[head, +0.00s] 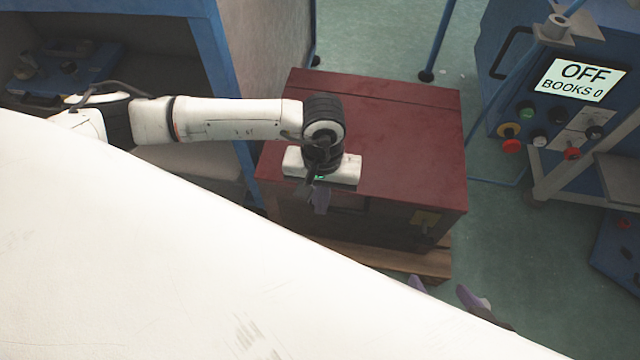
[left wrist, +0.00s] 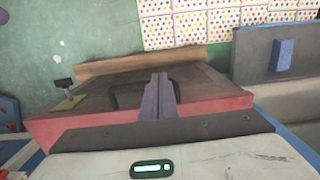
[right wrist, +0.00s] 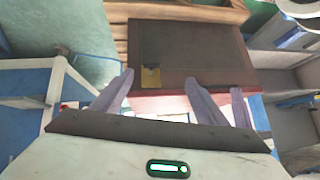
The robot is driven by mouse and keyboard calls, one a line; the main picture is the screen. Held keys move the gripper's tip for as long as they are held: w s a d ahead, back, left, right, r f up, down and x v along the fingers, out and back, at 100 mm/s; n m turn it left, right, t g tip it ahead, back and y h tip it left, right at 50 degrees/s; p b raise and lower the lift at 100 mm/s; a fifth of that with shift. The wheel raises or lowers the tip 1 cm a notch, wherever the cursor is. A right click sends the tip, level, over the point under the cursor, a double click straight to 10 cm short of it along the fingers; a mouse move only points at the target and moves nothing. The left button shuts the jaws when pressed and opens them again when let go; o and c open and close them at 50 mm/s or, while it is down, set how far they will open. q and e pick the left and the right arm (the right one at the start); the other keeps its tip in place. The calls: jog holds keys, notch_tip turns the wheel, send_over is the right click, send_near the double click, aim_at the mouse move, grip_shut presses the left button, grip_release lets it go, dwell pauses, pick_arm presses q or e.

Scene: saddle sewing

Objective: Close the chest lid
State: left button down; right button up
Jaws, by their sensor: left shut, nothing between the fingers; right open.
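My left gripper (head: 320,200) is shut and empty, pointing down at the lid's front edge; contact is unclear. In the left wrist view its fingers (left wrist: 157,97) overlap the chest's dark front. My right gripper (head: 444,291) is open, low in front of the chest's right corner. The right wrist view shows the chest front (right wrist: 190,55) and brass latch (right wrist: 150,78) beyond its fingers.
A wooden pallet (head: 385,256) lies under the chest. A blue machine (head: 500,90) with an "OFF" screen (head: 583,80) stands at right. A blue-framed shelf (head: 215,50) stands close at left. A white surface (head: 150,260) hides the lower left.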

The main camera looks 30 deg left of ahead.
pick_arm(q)
notch_tip(320, 180, up, 14)
jog(key=s+p, duration=0.2)
jog(key=p, duration=0.2)
jog(key=shift+s+d+f, duration=0.15)
jog(key=shift+s+d, duration=0.15)
jog(key=shift+d, duration=0.05)
pick_arm(e)
jog(key=shift+m+t+h, duration=0.4)
jog(key=shift+m+t, duration=0.1)
jog(key=shift+t, duration=0.3)
jog(key=shift+s+d+r, duration=0.4)
jog(key=shift+d+r, duration=0.2)
jog(key=shift+r, duration=0.25)
jog(key=shift+s+d+r, duration=0.35)
jog(key=shift+d+r, duration=0.25)
jog(key=shift+r, duration=0.2)
